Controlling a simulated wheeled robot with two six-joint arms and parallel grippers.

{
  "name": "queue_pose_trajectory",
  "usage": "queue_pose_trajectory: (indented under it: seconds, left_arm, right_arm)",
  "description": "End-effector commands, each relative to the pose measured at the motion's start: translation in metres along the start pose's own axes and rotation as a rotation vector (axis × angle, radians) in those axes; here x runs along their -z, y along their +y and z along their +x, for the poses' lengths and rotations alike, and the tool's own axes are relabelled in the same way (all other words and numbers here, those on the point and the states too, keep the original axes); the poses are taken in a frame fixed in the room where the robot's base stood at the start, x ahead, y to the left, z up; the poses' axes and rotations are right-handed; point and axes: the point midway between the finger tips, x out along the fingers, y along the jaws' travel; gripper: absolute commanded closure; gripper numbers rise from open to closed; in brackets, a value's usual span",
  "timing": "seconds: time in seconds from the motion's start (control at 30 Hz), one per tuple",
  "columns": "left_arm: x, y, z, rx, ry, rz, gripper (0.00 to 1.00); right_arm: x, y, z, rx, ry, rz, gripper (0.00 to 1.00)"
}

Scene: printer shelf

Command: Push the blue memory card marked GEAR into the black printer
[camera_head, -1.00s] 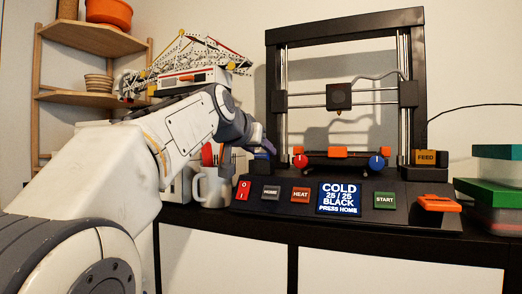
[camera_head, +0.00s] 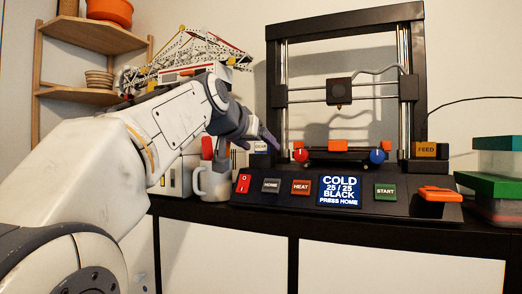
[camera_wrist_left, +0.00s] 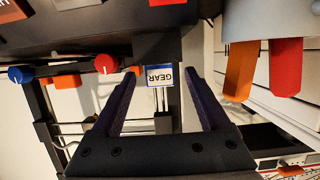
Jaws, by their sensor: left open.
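The black printer (camera_head: 300,196) stands on the dark shelf top, its screen reading COLD, 25 / 25, BLACK, PRESS HOME. The blue card with a white GEAR label (camera_wrist_left: 160,76) shows between my open left fingers in the left wrist view, nearer their tips. In the head view a small labelled piece (camera_head: 261,147) sits at the printer's left side, its text too small to read surely. My left gripper (camera_wrist_left: 161,73) is open; in the head view its finger (camera_head: 268,141) reaches close to that piece. Contact with the card cannot be told. My right gripper is not in view.
A grey mug (camera_head: 214,183) holding red and orange tools stands left of the printer, close under my left arm. A crane model (camera_head: 190,62) is behind the arm. An orange piece (camera_head: 440,195) lies at the printer's right front. Boxes with green lids (camera_head: 493,187) stand at right.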

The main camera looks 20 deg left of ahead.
Motion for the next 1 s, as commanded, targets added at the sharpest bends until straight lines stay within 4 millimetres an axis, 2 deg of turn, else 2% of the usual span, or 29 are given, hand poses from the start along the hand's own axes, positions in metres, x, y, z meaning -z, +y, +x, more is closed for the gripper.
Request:
queue_pose_trajectory:
  seconds: [0.03,0.2,0.4,0.6,1.0]
  left_arm:
    - [-0.002,-0.001,-0.011,0.002,0.005,0.0,0.21]
    - [-0.002,-0.001,-0.046,0.003,0.005,0.0,0.21]
    - [-0.001,-0.001,-0.075,0.003,0.003,-0.001,0.21]
    - [0.0,0.0,-0.084,0.0,0.001,0.0,0.21]
    - [0.0,0.0,-0.083,0.0,0.001,0.0,0.21]
  right_arm:
    - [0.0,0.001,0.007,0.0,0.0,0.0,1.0]
    - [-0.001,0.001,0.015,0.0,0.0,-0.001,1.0]
    - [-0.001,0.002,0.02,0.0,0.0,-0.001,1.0]
    - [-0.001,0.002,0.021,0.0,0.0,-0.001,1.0]
    - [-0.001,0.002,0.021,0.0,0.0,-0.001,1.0]
